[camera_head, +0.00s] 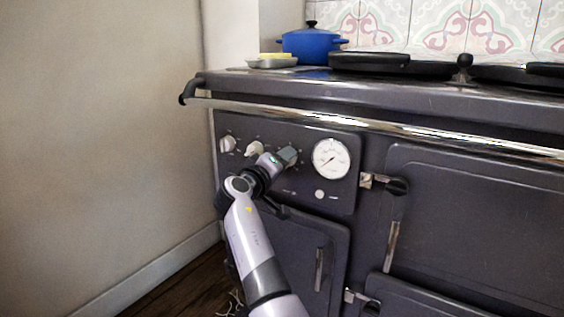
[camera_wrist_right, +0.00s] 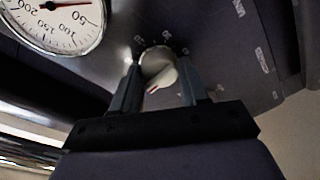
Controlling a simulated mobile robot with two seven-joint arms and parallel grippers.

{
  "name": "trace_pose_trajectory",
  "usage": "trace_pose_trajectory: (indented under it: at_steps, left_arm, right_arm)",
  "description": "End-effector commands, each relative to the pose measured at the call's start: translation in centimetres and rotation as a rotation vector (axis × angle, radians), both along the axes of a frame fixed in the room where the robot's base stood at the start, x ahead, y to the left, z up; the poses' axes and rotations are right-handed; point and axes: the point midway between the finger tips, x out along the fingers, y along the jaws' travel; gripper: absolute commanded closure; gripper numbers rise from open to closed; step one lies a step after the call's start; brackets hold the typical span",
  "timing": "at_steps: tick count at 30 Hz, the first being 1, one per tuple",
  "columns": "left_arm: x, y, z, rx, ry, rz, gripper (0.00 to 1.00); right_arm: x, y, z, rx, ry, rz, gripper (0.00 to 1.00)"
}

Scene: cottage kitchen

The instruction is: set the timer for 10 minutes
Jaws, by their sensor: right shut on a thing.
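The dark range's control panel (camera_head: 325,192) carries a row of knobs beside a round white dial gauge (camera_head: 331,158). My right gripper (camera_head: 287,157) is at the knob nearest the gauge and hides it in the head view. In the right wrist view this pale knob (camera_wrist_right: 157,66) sits between the two fingers of my right gripper (camera_wrist_right: 160,88), which are shut on it. The knob has a slanted pointer with a reddish mark. Small numbers are printed around it, too blurred to read surely. My left gripper is out of view.
Two other white knobs, the left one (camera_head: 228,144) and the middle one (camera_head: 254,149), are left of my gripper. A metal rail (camera_head: 350,122) runs above the panel. A blue pot (camera_head: 309,46) stands on top.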

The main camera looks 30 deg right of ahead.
Motion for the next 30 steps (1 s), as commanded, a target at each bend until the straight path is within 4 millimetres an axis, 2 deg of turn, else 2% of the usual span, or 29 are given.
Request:
trace_pose_trajectory:
  at_steps: [8,14,30]
  left_arm:
    - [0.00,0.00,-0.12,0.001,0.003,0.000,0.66]
    - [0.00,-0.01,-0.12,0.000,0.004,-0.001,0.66]
    - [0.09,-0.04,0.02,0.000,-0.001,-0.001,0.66]
  right_arm:
    - [0.00,-0.05,0.03,0.012,-0.029,0.000,0.86]
    - [-0.01,-0.08,0.09,0.046,-0.119,0.001,0.86]
    - [-0.04,-0.12,0.07,0.225,-0.551,0.001,0.86]
